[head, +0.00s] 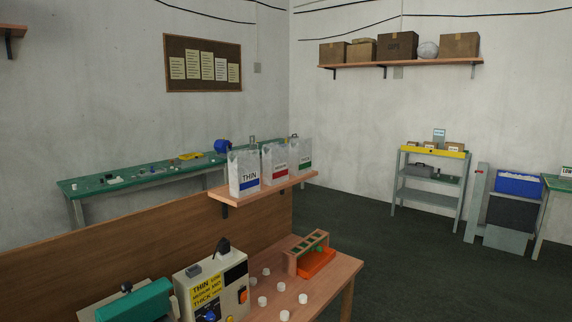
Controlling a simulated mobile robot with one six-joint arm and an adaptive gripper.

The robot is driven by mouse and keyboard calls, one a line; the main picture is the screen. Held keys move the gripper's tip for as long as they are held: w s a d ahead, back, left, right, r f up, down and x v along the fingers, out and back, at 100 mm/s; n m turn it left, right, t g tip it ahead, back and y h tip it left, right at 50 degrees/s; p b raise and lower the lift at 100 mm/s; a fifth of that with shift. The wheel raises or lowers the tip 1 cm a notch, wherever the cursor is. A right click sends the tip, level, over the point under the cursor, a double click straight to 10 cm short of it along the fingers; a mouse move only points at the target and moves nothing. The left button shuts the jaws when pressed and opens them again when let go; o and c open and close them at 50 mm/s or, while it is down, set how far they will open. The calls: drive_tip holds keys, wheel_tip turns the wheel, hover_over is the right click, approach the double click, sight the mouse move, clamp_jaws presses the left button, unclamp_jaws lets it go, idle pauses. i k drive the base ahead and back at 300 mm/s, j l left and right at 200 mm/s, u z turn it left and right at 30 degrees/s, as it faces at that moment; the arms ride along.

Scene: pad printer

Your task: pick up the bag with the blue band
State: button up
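The bag with the blue band (244,171) stands upright at the left end of a row of three bags on a small wooden shelf (262,192). It is pale and clear-looking, with "THIN" printed above the blue band. Just right of it stands a similar bag with a red band (275,164). Farther right is a bag with a green band (300,156). My gripper does not show in the head view.
Below the shelf, a wooden bench (324,285) carries a control box (214,285), a green roller-like part (135,302), several white cups and an orange tray (316,263). A wooden panel (100,255) backs the bench.

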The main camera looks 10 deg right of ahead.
sight(241, 184)
drive_tip(key=i+l+u, duration=0.15)
drive_tip(key=u, duration=0.25)
drive_tip(key=i+l+u, duration=0.2)
drive_tip(key=u, duration=0.15)
drive_tip(key=i+l+u, duration=0.4)
drive_tip(key=k+j, duration=0.1)
